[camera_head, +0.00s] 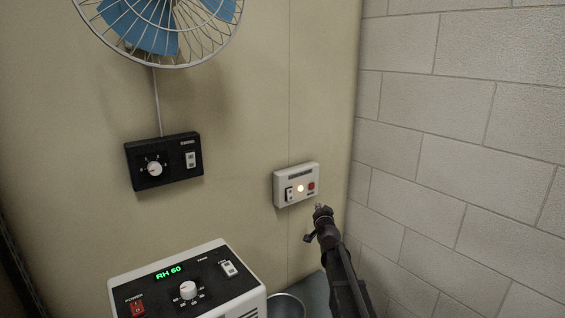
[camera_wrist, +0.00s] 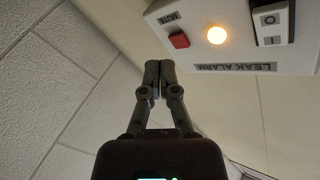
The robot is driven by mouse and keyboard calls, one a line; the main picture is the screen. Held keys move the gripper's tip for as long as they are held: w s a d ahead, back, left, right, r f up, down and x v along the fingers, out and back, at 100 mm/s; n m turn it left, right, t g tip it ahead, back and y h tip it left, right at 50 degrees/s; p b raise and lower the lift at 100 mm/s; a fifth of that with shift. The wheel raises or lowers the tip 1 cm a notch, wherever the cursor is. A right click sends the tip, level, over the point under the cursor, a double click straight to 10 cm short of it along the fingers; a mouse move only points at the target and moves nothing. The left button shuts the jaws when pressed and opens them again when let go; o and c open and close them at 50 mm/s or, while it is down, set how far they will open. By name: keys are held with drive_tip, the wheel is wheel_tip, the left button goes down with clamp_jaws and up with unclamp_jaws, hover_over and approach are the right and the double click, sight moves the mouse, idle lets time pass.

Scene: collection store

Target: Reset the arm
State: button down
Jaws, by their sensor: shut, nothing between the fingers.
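My gripper (camera_head: 322,211) is shut and empty, at the end of my dark arm on the right side of the head view. It also shows in the wrist view (camera_wrist: 159,66), its two fingertips together. It is just below and to the right of the white leak alarm box (camera_head: 296,185) on the wall. In the wrist view the leak alarm box (camera_wrist: 235,58) has a lit amber lamp, a red mute button and a black-framed rocker switch. I cannot tell whether the fingertips touch the box.
A black control box (camera_head: 164,161) with a dial and switch hangs under a blue-bladed caged fan (camera_head: 165,25). A white unit (camera_head: 190,280) reading RH 60 stands lower left. A grey round container (camera_head: 287,305) is beside it. A block wall (camera_head: 450,130) bounds the right.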

drive_tip(key=s+a+f+n+g+y, duration=0.1)
drive_tip(key=s+a+f+n+g, duration=0.15)
drive_tip(key=s+f+g, duration=0.55)
drive_tip(key=s+a+f+n+g+y, duration=0.1)
drive_tip(key=s+f+n+g+y, duration=0.3)
drive_tip(key=s, duration=0.7)
drive_tip(key=s+d+f+g+h, duration=0.3)
drive_tip(key=s, duration=0.8)
drive_tip(key=s+d+f+g+h, duration=0.3)
drive_tip(key=s, duration=0.8)
wheel_tip(320, 180, up, 14)
drive_tip(key=p, duration=1.4)
drive_tip(key=shift+w+m+p, duration=0.3)
drive_tip(key=shift+w+m, duration=0.05)
drive_tip(key=shift+w, duration=0.05)
